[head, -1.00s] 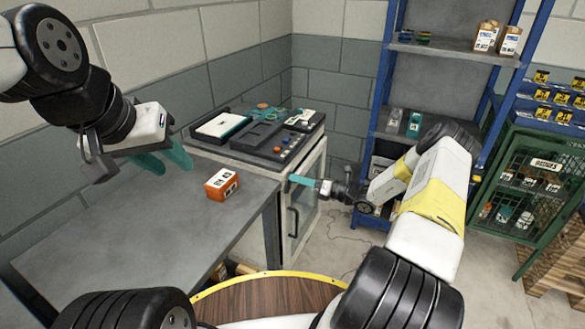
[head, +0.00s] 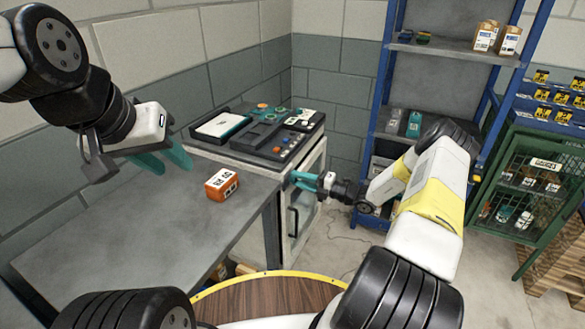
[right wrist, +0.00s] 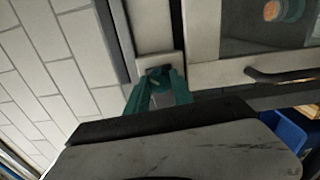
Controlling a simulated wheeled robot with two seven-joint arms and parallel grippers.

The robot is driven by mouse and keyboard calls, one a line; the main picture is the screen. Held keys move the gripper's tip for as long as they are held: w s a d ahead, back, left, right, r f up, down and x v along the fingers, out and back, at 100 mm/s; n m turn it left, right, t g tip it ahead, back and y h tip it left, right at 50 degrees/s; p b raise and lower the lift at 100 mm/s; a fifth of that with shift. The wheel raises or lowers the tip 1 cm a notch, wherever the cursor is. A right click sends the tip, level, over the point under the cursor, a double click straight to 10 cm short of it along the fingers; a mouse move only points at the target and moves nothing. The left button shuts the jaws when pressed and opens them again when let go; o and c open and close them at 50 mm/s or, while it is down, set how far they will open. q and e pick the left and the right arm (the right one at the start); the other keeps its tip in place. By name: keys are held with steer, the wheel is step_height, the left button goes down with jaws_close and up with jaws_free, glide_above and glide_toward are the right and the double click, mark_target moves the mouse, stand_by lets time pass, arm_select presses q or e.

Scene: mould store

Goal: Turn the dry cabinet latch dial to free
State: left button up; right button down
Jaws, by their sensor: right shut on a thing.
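The dry cabinet (head: 313,165) stands against the back wall, with a glazed door and a dark bar handle (head: 293,222). Its door handle also shows in the right wrist view (right wrist: 275,76). My right gripper (head: 294,179) reaches the upper front of the cabinet. In the right wrist view its teal fingers (right wrist: 158,90) are closed around the small dark latch dial (right wrist: 158,71), which is mostly hidden between them; its setting cannot be read. My left gripper (head: 168,163) is open and empty above the grey table.
An orange box (head: 222,184) stands on the grey table (head: 130,225). A black tray of gear (head: 262,132) covers the cabinet top. Blue shelving (head: 430,75) and a green mesh cage (head: 530,185) stand at right.

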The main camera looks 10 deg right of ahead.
steer(key=shift+d+m, duration=0.1)
steer(key=shift+m, duration=0.4)
steer(key=c, duration=1.1)
jaws_free()
steer(key=v, duration=0.7)
steer(key=shift+s+d, duration=0.2)
steer(key=shift+d, duration=0.1)
